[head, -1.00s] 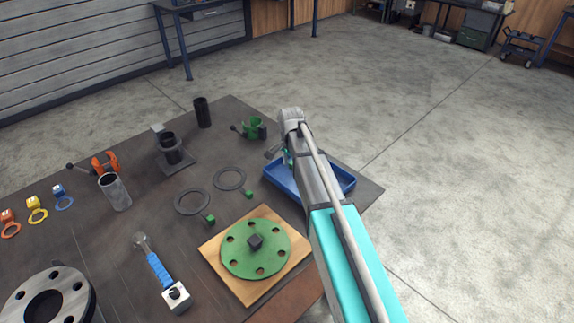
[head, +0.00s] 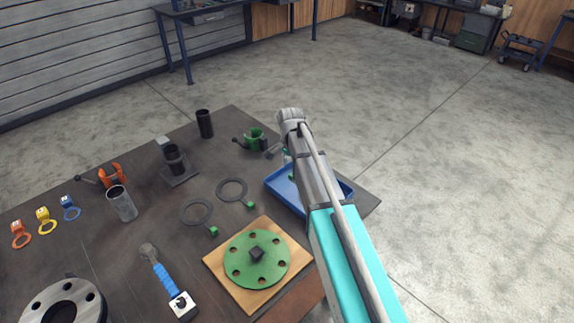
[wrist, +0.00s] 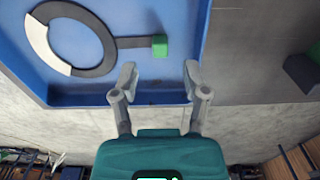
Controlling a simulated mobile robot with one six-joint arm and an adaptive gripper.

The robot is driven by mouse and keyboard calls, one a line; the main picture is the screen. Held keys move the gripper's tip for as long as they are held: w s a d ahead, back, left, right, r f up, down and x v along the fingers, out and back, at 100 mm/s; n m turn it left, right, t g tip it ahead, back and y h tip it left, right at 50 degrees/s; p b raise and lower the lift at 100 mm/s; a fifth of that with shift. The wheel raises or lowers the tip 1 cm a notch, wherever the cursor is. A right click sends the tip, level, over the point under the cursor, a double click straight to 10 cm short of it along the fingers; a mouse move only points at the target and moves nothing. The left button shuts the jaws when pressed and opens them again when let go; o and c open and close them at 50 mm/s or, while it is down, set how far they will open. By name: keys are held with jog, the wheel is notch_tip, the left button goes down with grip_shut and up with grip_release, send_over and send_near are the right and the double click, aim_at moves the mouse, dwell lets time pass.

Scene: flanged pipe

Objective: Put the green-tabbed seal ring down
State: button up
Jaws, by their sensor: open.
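A dark seal ring (wrist: 95,18) with a pale section and a green tab (wrist: 160,45) on its stem lies in the blue tray (wrist: 25,60) in the wrist view. My gripper (wrist: 160,74) is open, its two fingertips apart on either side of the tab's line. The tab is just beyond the fingertips and nothing is between them. In the head view my arm hides the gripper and most of the inside of the blue tray (head: 277,188). Two other dark green-tabbed rings (head: 181,212) (head: 220,190) lie flat on the table.
A green flange disc (head: 270,247) lies on a wooden board (head: 225,275) left of my arm. A green clamp (head: 256,140) stands behind the tray. Tubes, an orange clamp (head: 112,175), a blue-handled tool (head: 165,275) and a grey flange (head: 35,300) occupy the table (head: 110,250).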

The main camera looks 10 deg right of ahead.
notch_tip(320, 180, up, 7)
jog(key=p, duration=0.6)
jog(key=shift+f, duration=0.2)
dwell(0.5)
jog(key=shift+s, duration=0.1)
jog(key=s+d+n, duration=0.2)
jog(key=s+n, duration=0.3)
jog(key=s, duration=0.6)
jog(key=s+d+n, duration=0.3)
jog(key=s+n, duration=0.2)
jog(key=s, duration=0.5)
jog(key=shift+s+n, duration=0.4)
